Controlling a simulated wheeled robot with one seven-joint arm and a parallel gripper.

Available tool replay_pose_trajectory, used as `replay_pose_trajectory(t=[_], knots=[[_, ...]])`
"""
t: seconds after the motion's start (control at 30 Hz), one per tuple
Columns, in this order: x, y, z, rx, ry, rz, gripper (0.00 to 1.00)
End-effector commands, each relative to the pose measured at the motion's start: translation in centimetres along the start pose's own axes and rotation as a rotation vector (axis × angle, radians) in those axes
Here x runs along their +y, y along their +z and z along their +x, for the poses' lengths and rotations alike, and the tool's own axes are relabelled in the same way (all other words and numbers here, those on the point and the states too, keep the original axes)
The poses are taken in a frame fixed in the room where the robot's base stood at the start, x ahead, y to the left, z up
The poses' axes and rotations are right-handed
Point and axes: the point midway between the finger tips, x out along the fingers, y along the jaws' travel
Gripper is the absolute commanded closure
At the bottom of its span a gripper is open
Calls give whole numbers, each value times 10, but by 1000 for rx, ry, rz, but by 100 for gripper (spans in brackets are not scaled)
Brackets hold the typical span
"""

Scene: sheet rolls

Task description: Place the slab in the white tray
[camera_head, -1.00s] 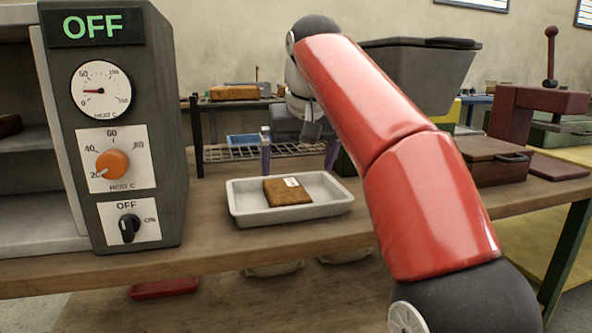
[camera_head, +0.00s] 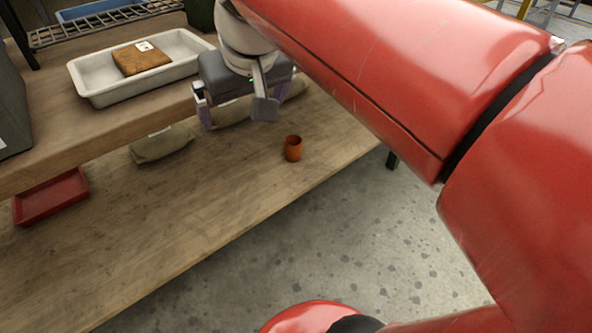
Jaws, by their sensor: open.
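The brown slab (camera_head: 141,60), with a small white label, lies flat inside the white tray (camera_head: 140,93) at the upper left. The tray rests on the upper tabletop, near its front edge. My gripper (camera_head: 246,104) is to the right of the tray and apart from it, beside the front edge of the tabletop. One finger is partly hidden by the gripper's own body.
A wire rack (camera_head: 105,22) and a blue tray (camera_head: 95,8) are behind the white tray. Speckled floor (camera_head: 390,250) is clear at right.

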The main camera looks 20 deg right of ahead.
Motion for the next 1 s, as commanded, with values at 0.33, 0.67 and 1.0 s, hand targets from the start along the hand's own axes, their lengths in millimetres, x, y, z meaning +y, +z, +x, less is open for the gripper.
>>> replay_pose_trajectory(t=[0.33, 0.67, 1.0], knots=[[25, 150, 71, 31, 32, 95, 1], [26, 167, 82, 31, 35, 104, 1], [26, 166, 82, 30, 34, 104, 1]])
